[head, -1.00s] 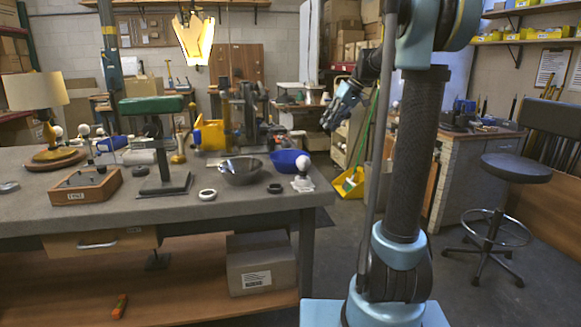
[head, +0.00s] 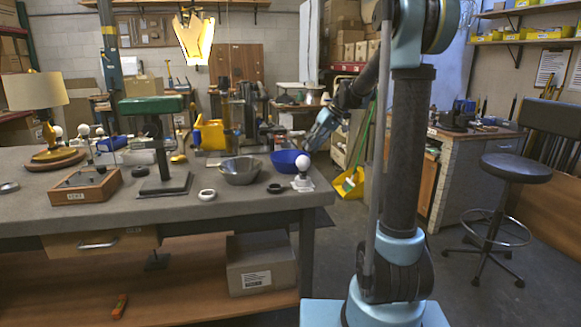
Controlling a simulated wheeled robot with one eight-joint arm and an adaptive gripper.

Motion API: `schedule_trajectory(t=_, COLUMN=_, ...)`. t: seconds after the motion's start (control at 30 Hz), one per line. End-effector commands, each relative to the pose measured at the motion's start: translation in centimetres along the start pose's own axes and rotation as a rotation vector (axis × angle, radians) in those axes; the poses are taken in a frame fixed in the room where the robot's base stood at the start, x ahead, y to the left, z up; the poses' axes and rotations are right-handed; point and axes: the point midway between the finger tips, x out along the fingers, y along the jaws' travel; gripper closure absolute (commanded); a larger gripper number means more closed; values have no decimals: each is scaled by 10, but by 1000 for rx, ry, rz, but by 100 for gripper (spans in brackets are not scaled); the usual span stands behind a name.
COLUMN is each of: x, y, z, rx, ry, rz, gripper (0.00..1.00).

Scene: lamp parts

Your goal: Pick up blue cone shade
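A blue bowl-like shade (head: 287,163) lies on the grey workbench (head: 255,206), near its right end; it is the only blue shade-like thing I make out. A grey metal bowl-like shade (head: 241,174) stands just left of it. My gripper (head: 309,147) is in the head view above and to the right of the blue shade, tilted down and left. It appears close to the shade's rim, but I cannot tell whether they touch. The fingers are small and dark, and their opening is not clear.
A white bulb on a square base (head: 303,172), a white ring (head: 207,195) and a black ring (head: 276,188) lie around the shades. A green-topped stand (head: 163,181) and a wooden box (head: 86,187) are further left. A stool (head: 515,168) stands at right.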

Motion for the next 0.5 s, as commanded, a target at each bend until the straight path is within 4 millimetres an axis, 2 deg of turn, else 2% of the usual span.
schedule_trajectory(t=0.23, x=12, y=0, z=-1, rx=-1, ry=0, rz=0, gripper=74)
schedule_trajectory(t=0.5, x=47, y=1, z=-3, rx=-2, ry=0, rz=0, gripper=74)
